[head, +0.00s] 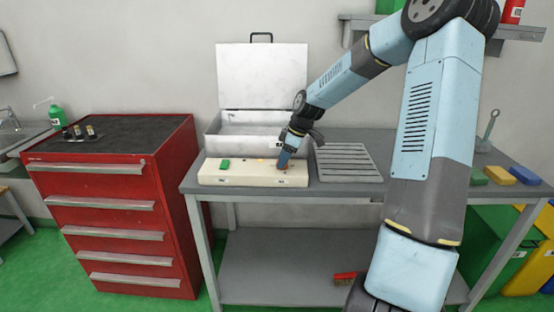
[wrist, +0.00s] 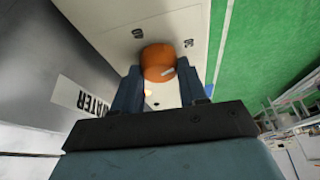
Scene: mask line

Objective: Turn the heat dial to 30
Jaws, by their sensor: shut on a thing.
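The heat dial is an orange round knob (wrist: 157,62) on a cream control box, with a light pointer mark on its lower right side in the wrist view. Small printed numbers stand on the panel around it, one of them reading 30 at its upper right. My gripper (wrist: 158,82) has its two blue fingers on either side of the dial and is shut on it. In the head view my gripper (head: 285,160) reaches down to the right part of the control box (head: 235,178), and the dial is mostly hidden behind the fingers.
A green button (head: 224,164) sits on the box's left part. An open metal case (head: 262,75) stands behind it, and a slatted grey rack (head: 345,162) lies to the right. A red drawer cabinet (head: 115,215) stands left of the bench. Coloured blocks (head: 499,175) lie at the bench's right end.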

